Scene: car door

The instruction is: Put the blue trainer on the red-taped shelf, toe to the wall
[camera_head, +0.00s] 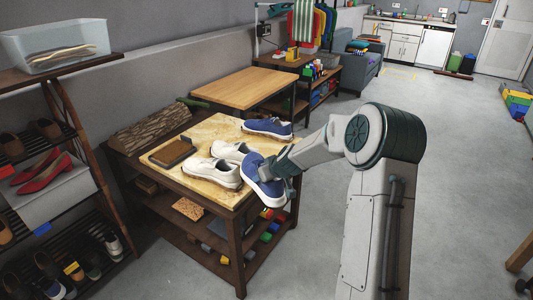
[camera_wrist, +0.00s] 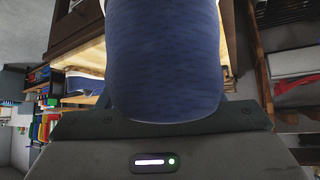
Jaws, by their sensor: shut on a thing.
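A blue trainer (camera_head: 264,181) with a white sole hangs in my gripper (camera_head: 290,184) at the near right edge of the worktable. It is tilted, and my gripper partly hides it. In the wrist view the blue fabric of the held trainer (camera_wrist: 166,60) fills the middle, above the gripper body. A second blue trainer (camera_head: 268,127) lies at the table's far right corner. The shoe rack (camera_head: 88,150) stands at the left. A small red patch (camera_head: 6,171) shows on its upper shelf at the picture's edge; I cannot tell for certain that it is tape.
White shoes (camera_head: 216,172) and a brown brush-like block (camera_head: 172,153) are on the worktable (camera_head: 200,129). Red heels (camera_head: 45,172) sit on a white box in the rack. Blue tape (camera_head: 42,229) and yellow tape (camera_head: 73,268) mark lower shelves.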

